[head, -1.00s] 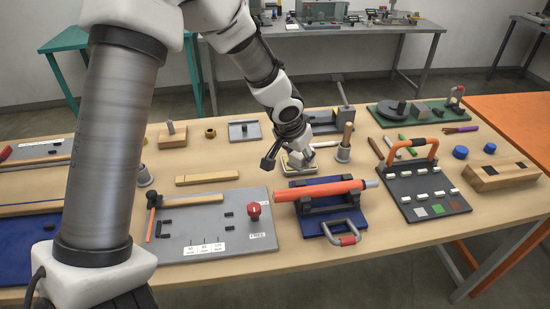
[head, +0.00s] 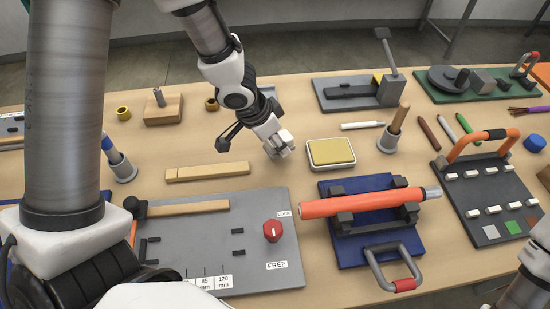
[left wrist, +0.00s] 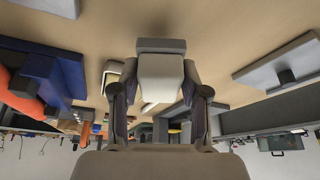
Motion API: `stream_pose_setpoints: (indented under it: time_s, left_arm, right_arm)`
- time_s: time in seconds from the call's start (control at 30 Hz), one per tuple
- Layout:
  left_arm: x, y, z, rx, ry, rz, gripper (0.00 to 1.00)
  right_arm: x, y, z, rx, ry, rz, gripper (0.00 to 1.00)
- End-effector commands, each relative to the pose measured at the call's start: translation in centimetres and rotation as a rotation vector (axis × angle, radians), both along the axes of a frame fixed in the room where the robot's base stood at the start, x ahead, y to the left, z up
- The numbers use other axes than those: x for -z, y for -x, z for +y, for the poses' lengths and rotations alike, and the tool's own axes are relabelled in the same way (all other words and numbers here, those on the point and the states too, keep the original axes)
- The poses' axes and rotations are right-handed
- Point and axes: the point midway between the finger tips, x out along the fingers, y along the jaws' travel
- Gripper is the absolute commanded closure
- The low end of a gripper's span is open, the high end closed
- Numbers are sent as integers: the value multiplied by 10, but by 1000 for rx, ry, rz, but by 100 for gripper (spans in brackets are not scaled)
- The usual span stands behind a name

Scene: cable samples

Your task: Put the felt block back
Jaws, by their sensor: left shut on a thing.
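My left gripper (head: 275,141) is shut on the felt block (head: 282,146), a small whitish block with a grey layer. In the left wrist view the felt block (left wrist: 160,46) sits between the two fingers, its grey layer at the outer end. In the head view the gripper is over the wooden table, left of the yellow pad in a pale tray (head: 331,153). I cannot tell whether the block touches the table. My right gripper is not in view; only part of my right arm shows at the lower right.
A wooden bar (head: 207,172) lies left of the gripper. A grey board with a red knob (head: 273,231) and a blue stand with an orange tube (head: 360,203) are in front. A white marker (head: 362,125) and a cup with a wooden handle (head: 388,142) are at right.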

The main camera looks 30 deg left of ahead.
Motion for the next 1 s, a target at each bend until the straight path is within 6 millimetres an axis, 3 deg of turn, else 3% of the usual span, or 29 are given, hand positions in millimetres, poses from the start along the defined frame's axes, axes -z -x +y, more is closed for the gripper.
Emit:
stream_pose_setpoints:
  time_s: [0.03,0.17,0.53,0.57,0.6,0.63,1.0]
  left_arm:
    - [14,0,0,0,0,0,88]
    - [36,0,0,-1,0,0,88]
    - [36,0,0,-1,0,0,88]
    - [36,0,0,-1,0,0,52]
    - [35,0,0,-1,0,0,37]
    - [35,0,0,-1,0,0,30]
    - [28,0,0,-1,0,-1,30]
  right_arm:
    - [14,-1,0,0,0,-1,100]
    - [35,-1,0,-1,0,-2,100]
    - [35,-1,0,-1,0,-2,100]
    - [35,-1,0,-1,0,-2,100]
    - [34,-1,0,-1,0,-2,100]
    - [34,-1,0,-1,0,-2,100]
    - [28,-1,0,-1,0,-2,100]
